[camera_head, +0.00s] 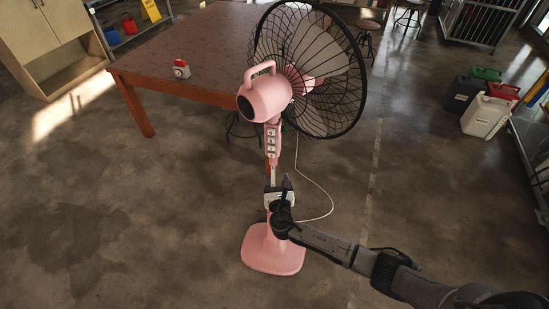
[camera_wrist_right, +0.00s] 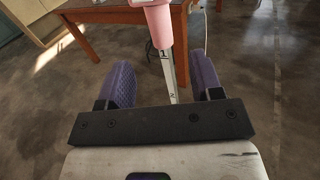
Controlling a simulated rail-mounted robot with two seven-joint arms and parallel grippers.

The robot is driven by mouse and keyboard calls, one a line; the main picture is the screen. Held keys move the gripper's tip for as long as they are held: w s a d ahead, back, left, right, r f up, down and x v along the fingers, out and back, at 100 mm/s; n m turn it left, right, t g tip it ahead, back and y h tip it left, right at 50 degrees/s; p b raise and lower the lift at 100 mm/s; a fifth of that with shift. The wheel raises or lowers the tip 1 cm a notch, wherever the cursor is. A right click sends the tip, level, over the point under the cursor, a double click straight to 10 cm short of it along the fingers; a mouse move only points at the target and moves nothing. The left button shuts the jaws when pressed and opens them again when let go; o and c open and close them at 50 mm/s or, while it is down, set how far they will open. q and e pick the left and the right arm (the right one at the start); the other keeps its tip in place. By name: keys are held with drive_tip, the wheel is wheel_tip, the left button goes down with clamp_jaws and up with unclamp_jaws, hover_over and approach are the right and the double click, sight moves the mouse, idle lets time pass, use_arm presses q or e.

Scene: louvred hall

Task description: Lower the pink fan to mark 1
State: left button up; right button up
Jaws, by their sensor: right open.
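The pink fan (camera_head: 264,99) stands upright on its pink base (camera_head: 272,255), with a black wire cage and a handle on top. A pale inner pole (camera_head: 273,174) shows below its pink upper tube; the right wrist view also shows this pole (camera_wrist_right: 170,80) and the tube (camera_wrist_right: 158,24). A small dark mark, which looks like a 1 (camera_wrist_right: 163,55), sits just below the tube's lower end. My left gripper is out of view.
A white cord (camera_head: 325,190) runs behind the fan to the floor. Canisters (camera_head: 486,115) stand at right. The floor at left is clear.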

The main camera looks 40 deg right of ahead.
sight(274, 162)
drive_tip(key=b+x, duration=0.5)
drive_tip(key=x, duration=0.2)
drive_tip(key=shift+w+d+f, duration=0.15)
drive_tip(key=shift+w+d, duration=0.05)
drive_tip(key=shift+w, duration=0.1)
drive_tip(key=shift+w+d+r, duration=0.15)
drive_tip(key=shift+w+r, duration=0.05)
drive_tip(key=shift+r, duration=0.05)
drive_tip(key=shift+w+f, duration=0.1)
drive_tip(key=shift+w+d, duration=0.15)
drive_tip(key=shift+w+d+b, duration=0.3)
drive_tip(key=shift+w+b, duration=0.1)
drive_tip(key=shift+w, duration=0.05)
drive_tip(key=shift+c, duration=0.2)
